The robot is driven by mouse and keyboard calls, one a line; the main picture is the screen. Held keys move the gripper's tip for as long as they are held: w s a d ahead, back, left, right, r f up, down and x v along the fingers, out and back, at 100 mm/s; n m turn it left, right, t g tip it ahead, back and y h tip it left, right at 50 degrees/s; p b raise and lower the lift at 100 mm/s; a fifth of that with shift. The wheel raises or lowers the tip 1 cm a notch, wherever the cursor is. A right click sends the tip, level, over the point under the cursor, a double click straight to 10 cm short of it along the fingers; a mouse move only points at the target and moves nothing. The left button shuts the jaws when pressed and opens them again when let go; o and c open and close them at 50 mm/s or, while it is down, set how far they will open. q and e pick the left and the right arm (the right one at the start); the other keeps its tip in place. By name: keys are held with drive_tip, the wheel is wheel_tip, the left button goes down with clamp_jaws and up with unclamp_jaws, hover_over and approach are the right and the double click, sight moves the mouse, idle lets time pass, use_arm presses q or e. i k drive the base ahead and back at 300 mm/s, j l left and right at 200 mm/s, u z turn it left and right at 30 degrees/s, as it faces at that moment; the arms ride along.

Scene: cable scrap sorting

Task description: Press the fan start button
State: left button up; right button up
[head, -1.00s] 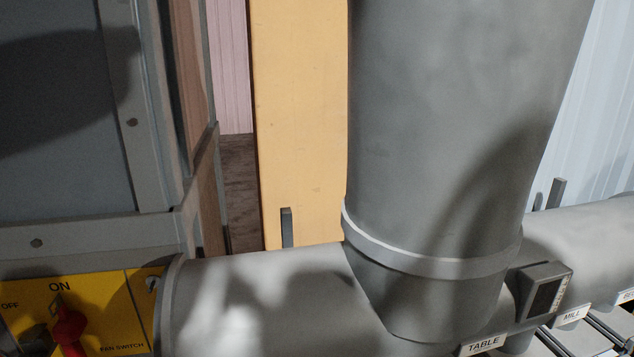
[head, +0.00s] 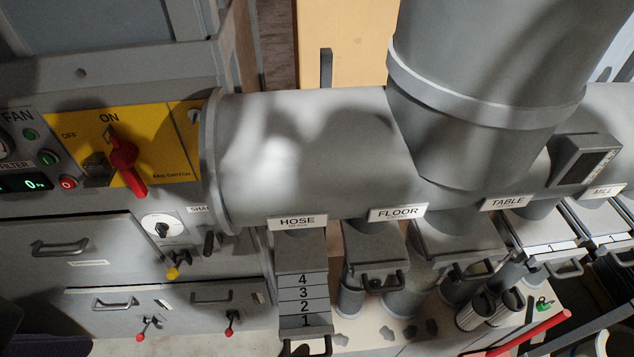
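The fan control panel is at the left edge of the head view, with a FAN label (head: 17,116). Two small round green controls sit on it, an upper one (head: 30,134) and a lower one (head: 47,158). A red round button (head: 67,183) marked 0 sits below and to the right of them. Their other markings are too small to read surely. A lit green display (head: 24,184) reads about 0. The yellow fan switch plate (head: 170,165) is to the right, with a red rotary handle (head: 122,156) below the word ON. Neither gripper shows.
A thick grey duct (head: 310,140) runs right from the panel, with a wide pipe (head: 480,110) rising from it. Labelled outlets, HOSE (head: 297,221), FLOOR (head: 397,213) and TABLE (head: 506,202), line its underside. Grey drawers (head: 60,250) lie below the panel.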

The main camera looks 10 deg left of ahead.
sight(46, 160)
drive_tip(key=u, duration=1.65)
